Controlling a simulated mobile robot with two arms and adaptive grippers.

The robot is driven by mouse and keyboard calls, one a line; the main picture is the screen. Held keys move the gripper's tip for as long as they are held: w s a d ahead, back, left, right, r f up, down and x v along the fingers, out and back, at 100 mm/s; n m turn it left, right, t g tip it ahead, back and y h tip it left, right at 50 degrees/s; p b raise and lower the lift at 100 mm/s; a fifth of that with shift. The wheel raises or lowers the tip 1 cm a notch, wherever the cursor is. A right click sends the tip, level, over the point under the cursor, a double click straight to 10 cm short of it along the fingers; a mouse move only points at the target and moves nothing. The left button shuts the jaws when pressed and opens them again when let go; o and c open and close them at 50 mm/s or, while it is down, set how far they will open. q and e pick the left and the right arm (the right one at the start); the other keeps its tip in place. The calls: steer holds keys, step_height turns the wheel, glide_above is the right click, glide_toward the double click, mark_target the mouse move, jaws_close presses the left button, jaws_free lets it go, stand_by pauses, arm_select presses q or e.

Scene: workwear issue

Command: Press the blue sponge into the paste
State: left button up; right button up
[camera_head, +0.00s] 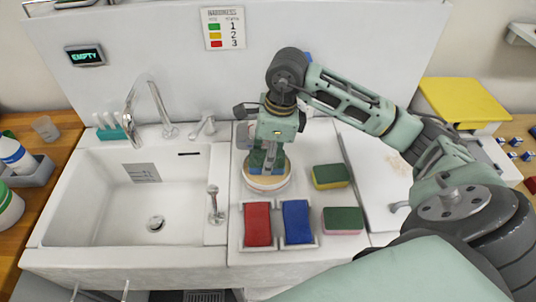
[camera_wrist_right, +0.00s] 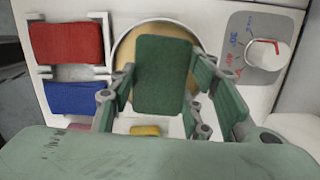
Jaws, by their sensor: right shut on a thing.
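My right gripper (camera_head: 268,170) points down over a round white dish (camera_head: 266,187) holding tan paste (camera_wrist_right: 124,52). It is shut on a sponge whose green scouring face (camera_wrist_right: 166,75) fills the space between the fingers in the right wrist view. A little blue shows on the held sponge in the head view (camera_head: 257,158), mostly hidden by the fingers. The sponge is over the paste; I cannot tell whether it touches it. My left gripper is not in view.
A white tray with a red pad (camera_head: 257,224) and a blue pad (camera_head: 297,222) is in front of the dish. Yellow (camera_head: 330,176) and pink (camera_head: 343,220) green-topped sponges lie to the right. A sink (camera_head: 150,190) is left. A knob (camera_wrist_right: 267,52) stands near the dish.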

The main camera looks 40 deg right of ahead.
steer(key=shift+s+f+b, duration=0.1)
steer(key=shift+f+b, duration=0.25)
steer(key=shift+b, duration=0.05)
stand_by(1.6)
steer(key=shift+r+p, duration=0.5)
steer(key=shift+r, duration=0.35)
steer(key=shift+r+p, duration=1.55)
steer(key=shift+r, duration=1.2)
